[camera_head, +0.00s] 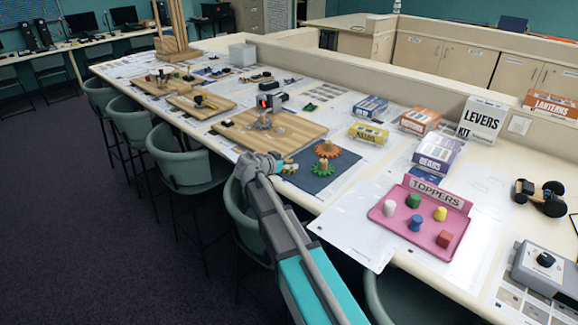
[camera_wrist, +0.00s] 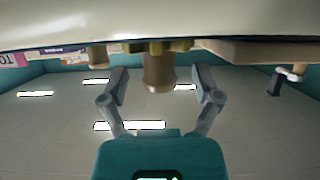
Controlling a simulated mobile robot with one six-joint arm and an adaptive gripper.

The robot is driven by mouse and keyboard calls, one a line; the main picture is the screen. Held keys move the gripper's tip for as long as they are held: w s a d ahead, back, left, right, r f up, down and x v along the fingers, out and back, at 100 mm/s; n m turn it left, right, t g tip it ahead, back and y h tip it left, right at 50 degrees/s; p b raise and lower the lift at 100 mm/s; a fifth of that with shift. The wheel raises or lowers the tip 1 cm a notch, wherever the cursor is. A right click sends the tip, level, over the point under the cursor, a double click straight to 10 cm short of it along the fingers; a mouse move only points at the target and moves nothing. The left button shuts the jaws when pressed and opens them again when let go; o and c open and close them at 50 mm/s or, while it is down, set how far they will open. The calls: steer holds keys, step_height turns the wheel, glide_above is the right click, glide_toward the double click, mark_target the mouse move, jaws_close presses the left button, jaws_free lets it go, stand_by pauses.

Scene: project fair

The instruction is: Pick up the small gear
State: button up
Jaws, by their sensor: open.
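In the head view, gears sit on a dark blue mat (camera_head: 312,182) near the table's front edge.
A wooden board (camera_head: 284,134) with parts on it lies behind my gripper. A pink toppers tray (camera_head: 385,213) stands to the right, and kit boxes (camera_head: 437,152) stand farther back. Green chairs (camera_head: 180,160) line the table's front. A second wooden peg (camera_wrist: 97,57) shows in the wrist view.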

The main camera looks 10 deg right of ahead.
steer(key=c, duration=1)
steer(key=shift+r, duration=0.15)
step_height(320, 180, up, 3)
steer(key=p, duration=0.3)
steer(key=shift+f, duration=0.2)
steer(key=s+r+p, duration=1)
steer(key=s, duration=0.4)
steer(key=shift+d, duration=0.15)
steer(key=shift+s, duration=0.2)
